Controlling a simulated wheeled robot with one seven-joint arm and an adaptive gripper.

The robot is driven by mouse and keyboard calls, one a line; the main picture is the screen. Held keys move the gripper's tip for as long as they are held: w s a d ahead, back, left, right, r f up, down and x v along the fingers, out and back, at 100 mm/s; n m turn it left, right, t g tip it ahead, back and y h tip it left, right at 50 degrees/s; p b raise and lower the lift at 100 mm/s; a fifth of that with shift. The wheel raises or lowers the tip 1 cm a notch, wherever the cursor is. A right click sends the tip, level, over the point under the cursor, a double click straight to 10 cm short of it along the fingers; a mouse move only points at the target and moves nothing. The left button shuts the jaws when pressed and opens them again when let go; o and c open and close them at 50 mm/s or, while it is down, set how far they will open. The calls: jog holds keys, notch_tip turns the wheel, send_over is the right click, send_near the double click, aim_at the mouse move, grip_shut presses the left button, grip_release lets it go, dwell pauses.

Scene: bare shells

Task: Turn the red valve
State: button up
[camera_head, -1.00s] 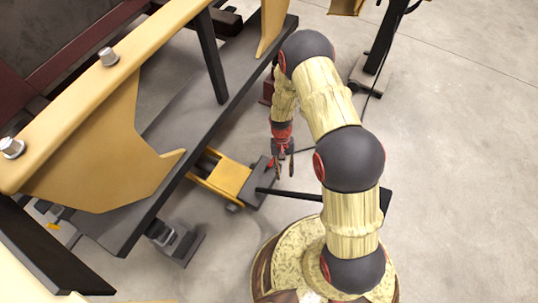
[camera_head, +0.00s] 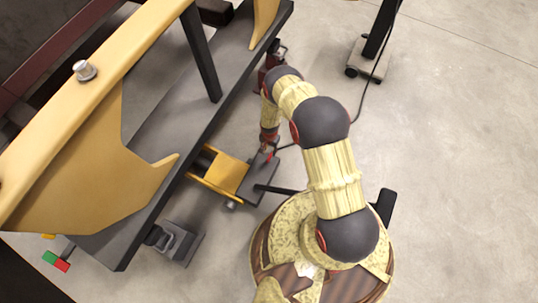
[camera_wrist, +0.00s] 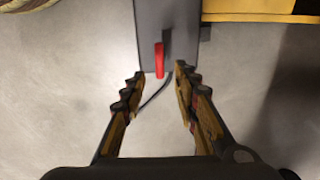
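The red valve shows in the wrist view as a short red bar handle (camera_wrist: 159,60) on a grey plate-like top (camera_wrist: 150,25). My gripper (camera_wrist: 157,86) is open, with one finger on each side of the line to the handle. The handle lies ahead, between the two fingertips in the picture, and I see no contact. In the head view the grey plate (camera_head: 262,178) is joined to a yellow unit (camera_head: 224,173) on the floor. My gripper is small there and mostly hidden by my arm; a bit of red shows at the plate, but I cannot tell whether it is the valve.
A large yellow beam (camera_head: 105,85) and a dark frame rail (camera_head: 200,125) stand to the left of my arm. A dark post on a wheeled base (camera_head: 368,58) stands at the upper right, with a cable on the floor. The floor (camera_head: 460,170) at the right is clear.

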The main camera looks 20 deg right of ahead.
aim_at(269, 157)
notch_tip(269, 157, down, 8)
jog(key=b, duration=0.3)
jog(key=shift+r, duration=0.15)
jog(key=c, duration=0.4)
jog(key=c, duration=0.3)
grip_shut()
